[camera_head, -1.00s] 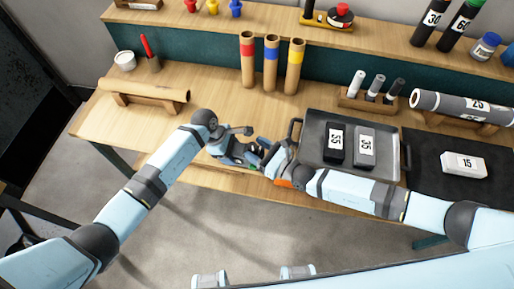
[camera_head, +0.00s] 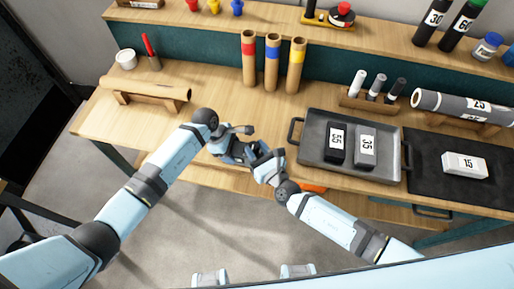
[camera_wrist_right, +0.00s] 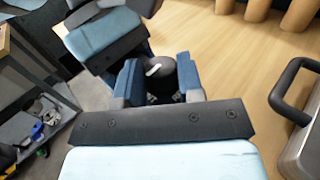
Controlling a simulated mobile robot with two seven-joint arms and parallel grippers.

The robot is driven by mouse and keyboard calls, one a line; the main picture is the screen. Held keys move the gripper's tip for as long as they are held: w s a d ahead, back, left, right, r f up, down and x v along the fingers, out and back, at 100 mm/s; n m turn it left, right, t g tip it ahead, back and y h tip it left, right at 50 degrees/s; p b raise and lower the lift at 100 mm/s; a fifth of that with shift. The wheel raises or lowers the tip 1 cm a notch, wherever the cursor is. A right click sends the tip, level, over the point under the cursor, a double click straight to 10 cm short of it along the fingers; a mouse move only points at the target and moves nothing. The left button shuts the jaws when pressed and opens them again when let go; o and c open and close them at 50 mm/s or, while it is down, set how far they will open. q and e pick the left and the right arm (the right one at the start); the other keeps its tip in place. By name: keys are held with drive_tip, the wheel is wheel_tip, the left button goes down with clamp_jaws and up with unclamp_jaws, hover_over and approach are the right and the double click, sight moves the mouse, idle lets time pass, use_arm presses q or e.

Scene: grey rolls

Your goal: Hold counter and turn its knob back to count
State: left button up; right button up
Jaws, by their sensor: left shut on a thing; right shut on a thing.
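The counter (camera_wrist_right: 157,84) shows in the right wrist view as a dark rounded body with a small white mark, between my right gripper's blue fingers. In the head view it is hidden among the grippers over the table's front edge. My left gripper (camera_head: 238,152) is shut on the counter from the left; its hold is mostly covered. My right gripper (camera_head: 261,158) is close beside it, shut on the counter's knob; it also shows in the right wrist view (camera_wrist_right: 158,82). I cannot make out the knob's outline or the count.
A black mat (camera_head: 430,178) holds a white block marked 15 (camera_head: 464,165). A paper roll on a stand (camera_head: 145,92) lies left. Cardboard tubes (camera_head: 271,65) stand behind. The wood between is clear.

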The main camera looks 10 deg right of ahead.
use_arm(q)
drive_tip(key=shift+f, duration=0.2)
use_arm(e)
drive_tip(key=o, duration=0.9)
use_arm(q)
drive_tip(key=shift+s, duration=0.1)
use_arm(e)
drive_tip(key=v, duration=1.2)
drive_tip(key=shift+s, duration=0.1)
use_arm(q)
drive_tip(key=o, duration=1.2)
